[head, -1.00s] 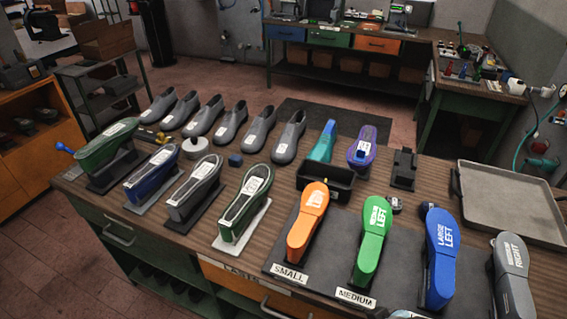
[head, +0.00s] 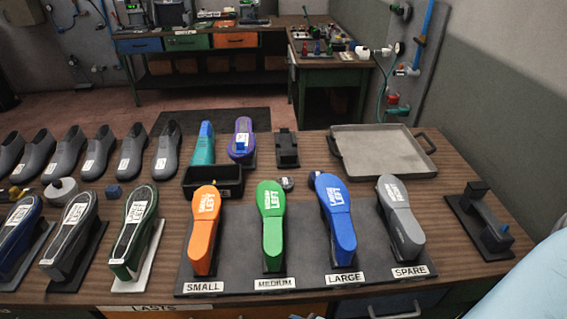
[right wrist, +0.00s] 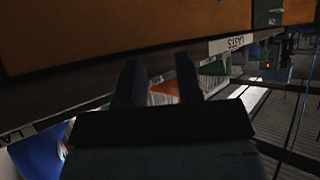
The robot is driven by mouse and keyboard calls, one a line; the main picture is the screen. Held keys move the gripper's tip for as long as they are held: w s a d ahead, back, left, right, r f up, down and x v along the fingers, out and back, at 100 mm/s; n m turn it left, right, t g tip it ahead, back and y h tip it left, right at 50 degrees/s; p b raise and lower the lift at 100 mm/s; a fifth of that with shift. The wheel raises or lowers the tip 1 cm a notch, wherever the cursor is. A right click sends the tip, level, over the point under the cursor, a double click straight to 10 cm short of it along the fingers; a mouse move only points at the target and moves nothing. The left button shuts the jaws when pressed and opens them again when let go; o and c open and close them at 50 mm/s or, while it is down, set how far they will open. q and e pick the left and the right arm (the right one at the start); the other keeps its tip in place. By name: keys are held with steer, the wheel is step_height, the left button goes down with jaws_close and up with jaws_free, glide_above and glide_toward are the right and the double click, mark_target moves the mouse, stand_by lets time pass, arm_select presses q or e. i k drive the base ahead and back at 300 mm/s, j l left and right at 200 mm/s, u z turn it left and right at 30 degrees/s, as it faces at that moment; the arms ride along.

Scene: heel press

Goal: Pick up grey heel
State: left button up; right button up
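A grey heel-shaped piece (head: 402,222) stands at the right end of the dark mat (head: 305,262) in the head view, behind the SPARE label (head: 410,271). White text is on its upper face. Nothing touches it. My right gripper (right wrist: 158,65) shows in the right wrist view, its two dark fingers apart with nothing between them. It is near the orange drawer front and the LASTS label (right wrist: 231,43), which looks upside down. Neither gripper shows in the head view.
Blue (head: 336,215), green (head: 272,225) and orange (head: 203,230) pieces stand left of the grey one. A dark stand (head: 480,220) is to its right, with bare wood between. A grey tray (head: 382,150) and a black bin (head: 213,182) lie behind.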

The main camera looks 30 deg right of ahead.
mark_target(286, 183)
steer(key=z, duration=1.05)
steer(key=u, duration=2)
steer(key=z, duration=2)
